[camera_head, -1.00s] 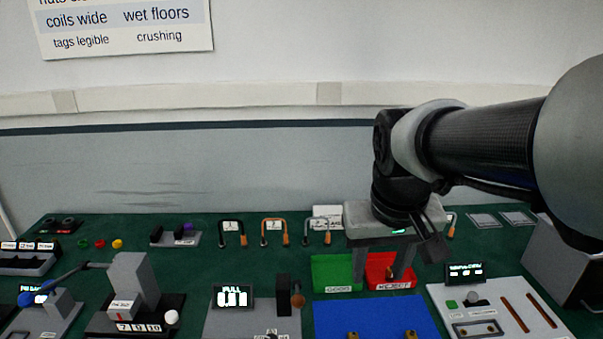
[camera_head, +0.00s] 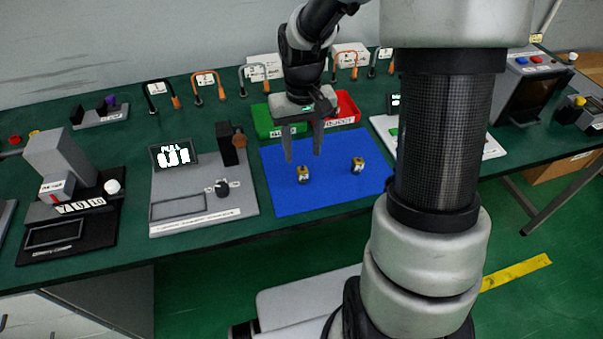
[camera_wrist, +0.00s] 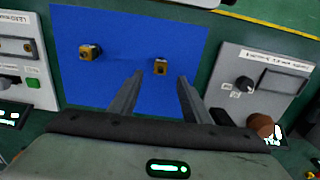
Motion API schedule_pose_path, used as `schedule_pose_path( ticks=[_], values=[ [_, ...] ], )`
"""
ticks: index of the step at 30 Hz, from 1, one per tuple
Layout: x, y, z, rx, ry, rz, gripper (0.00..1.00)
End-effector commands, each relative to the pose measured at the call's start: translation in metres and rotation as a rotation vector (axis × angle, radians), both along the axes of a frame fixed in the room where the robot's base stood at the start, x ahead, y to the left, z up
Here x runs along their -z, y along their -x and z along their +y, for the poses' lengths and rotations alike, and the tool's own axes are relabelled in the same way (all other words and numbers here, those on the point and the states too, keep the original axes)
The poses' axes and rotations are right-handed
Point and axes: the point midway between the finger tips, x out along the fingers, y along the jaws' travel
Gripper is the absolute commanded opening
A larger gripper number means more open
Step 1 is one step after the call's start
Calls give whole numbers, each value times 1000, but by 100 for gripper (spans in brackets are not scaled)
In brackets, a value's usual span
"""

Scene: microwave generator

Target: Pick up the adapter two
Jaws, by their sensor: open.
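Two small gold-and-black adapters lie on the blue mat (camera_head: 325,195). The left adapter (camera_head: 304,175) is near the mat's middle, and the right adapter (camera_head: 357,166) is nearer its right edge. I cannot read which one is adapter two. My gripper (camera_head: 303,158) is open and empty, pointing down above the mat, closest to the left adapter. In the wrist view my gripper's fingers (camera_wrist: 158,85) reach toward one adapter (camera_wrist: 160,67), which shows beyond and between the tips, apart from them. The other adapter (camera_wrist: 90,52) lies farther left there.
A green bin (camera_head: 262,122) and a red bin (camera_head: 348,108) stand behind the mat. A grey device panel with a display (camera_head: 174,155) and knob is left of it. A white panel (camera_head: 384,124) is to the right.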

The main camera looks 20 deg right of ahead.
Motion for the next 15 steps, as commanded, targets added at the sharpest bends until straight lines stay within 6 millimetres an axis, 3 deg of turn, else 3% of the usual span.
schedule_pose_path(
  ticks=[3, 11, 15],
  values=[
    [18, 0, 0, -1, 0, 1, 44],
    [38, 2, 0, 0, 0, 2, 44],
    [60, 4, 1, -1, -1, 2, 44]
  ],
)
